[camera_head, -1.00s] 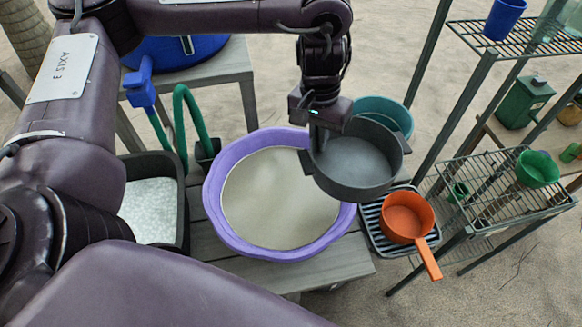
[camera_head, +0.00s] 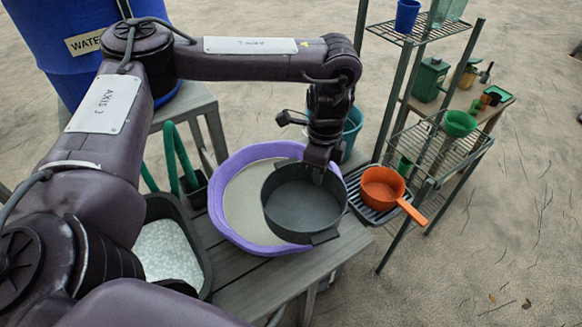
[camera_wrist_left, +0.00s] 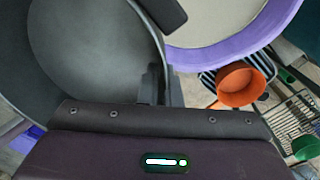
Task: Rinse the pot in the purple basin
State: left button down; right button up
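The dark grey pot (camera_head: 300,205) is upright above the right part of the purple basin (camera_head: 228,228), covering part of its pale contents. I cannot tell exactly how high it is above them. One side handle points toward the lower right. My left gripper (camera_head: 318,172) comes down from above and is shut on the pot's far right wall. In the left wrist view the pot (camera_wrist_left: 85,60) fills the left side, with the gripper fingers (camera_wrist_left: 160,92) at its wall, and the purple basin (camera_wrist_left: 225,52) shows beyond. My right gripper is not in view.
An orange saucepan (camera_head: 381,188) sits on a dark rack (camera_head: 357,196) right of the basin. A dark tub of white pebbles (camera_head: 168,250) is at left. A wire shelf (camera_head: 428,150) stands at right.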

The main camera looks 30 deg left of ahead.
aim_at(304, 172)
pick_arm(q)
jog(key=a+m, duration=0.1)
jog(key=m, duration=0.3)
jog(key=a+f+m+p, duration=0.1)
jog(key=m, duration=0.3)
jog(key=a+f+m, duration=0.1)
jog(key=m, duration=0.2)
jog(key=shift+a+m+y+p, duration=0.3)
jog(key=shift+a+m+y, duration=0.1)
jog(key=m, duration=0.2)
jog(key=a+f+m, duration=0.1)
jog(key=m, duration=0.1)
jog(key=a+m+p, duration=0.1)
jog(key=m, duration=0.1)
jog(key=shift+a+f+t, duration=0.15)
jog(key=shift+a+t, duration=0.05)
jog(key=shift+t, duration=0.1)
jog(key=m, duration=0.1)
jog(key=a+m, duration=0.1)
jog(key=m, duration=0.3)
jog(key=shift+s+a+f, duration=0.1)
jog(key=shift+a+f, duration=0.2)
jog(key=shift+f, duration=0.1)
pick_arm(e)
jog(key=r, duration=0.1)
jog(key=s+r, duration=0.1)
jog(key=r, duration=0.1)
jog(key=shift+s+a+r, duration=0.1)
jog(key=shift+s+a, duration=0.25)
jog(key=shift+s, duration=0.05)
